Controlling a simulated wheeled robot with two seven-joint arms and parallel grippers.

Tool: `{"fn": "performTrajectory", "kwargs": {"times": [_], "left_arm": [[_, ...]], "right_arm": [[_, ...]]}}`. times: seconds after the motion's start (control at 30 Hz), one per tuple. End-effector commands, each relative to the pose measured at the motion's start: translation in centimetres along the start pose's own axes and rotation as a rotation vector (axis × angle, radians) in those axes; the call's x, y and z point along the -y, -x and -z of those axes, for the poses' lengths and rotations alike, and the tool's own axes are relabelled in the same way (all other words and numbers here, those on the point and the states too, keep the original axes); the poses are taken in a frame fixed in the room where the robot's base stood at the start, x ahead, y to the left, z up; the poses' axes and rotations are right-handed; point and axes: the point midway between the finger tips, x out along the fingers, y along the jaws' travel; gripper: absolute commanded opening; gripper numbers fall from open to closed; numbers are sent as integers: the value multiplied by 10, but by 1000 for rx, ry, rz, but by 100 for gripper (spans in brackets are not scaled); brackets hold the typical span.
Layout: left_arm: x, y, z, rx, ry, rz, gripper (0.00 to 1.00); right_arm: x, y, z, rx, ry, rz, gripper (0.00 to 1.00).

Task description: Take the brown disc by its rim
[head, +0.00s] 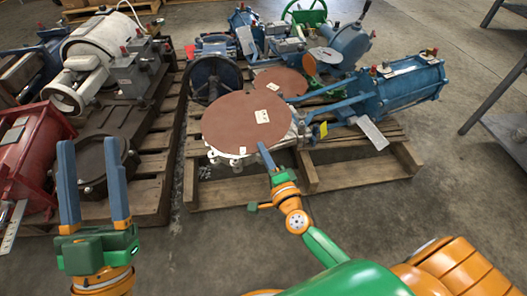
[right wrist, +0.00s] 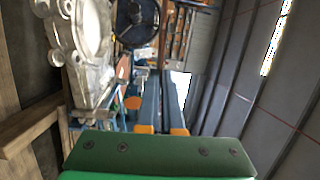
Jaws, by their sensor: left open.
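The large brown disc (head: 247,121), with small white labels, lies on top of a pale casting on the middle pallet in the head view. A smaller brown disc (head: 281,81) lies behind it. My right gripper (head: 264,152) is at the near rim of the large disc; one blue finger shows over the rim and the other is hidden. In the right wrist view its two fingers (right wrist: 162,100) stand close together, and I cannot make out the disc between them. My left gripper (head: 93,185) is open and empty at the left, apart from the disc.
Blue machinery (head: 405,88) lies right of the disc on the middle pallet (head: 350,178). The left pallet (head: 153,195) carries a red machine (head: 32,150) and a dark round housing (head: 108,165). A metal table (head: 508,125) stands at the right. The floor between is clear.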

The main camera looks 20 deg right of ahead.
Motion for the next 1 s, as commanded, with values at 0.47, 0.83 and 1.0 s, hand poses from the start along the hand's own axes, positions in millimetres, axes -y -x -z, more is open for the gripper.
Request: {"fn": "performTrajectory", "kwargs": {"times": [0.47, 0.83, 1.0], "left_arm": [[6, 7, -54, 293, -1, 16, 56], [11, 25, -93, 520, -1, 29, 56], [13, 37, -109, 626, 1, 34, 56]], "right_arm": [[10, 0, 1, 0, 0, 1, 0], [16, 0, 1, 0, 0, 1, 0], [19, 0, 1, 0, 0, 1, 0]]}}
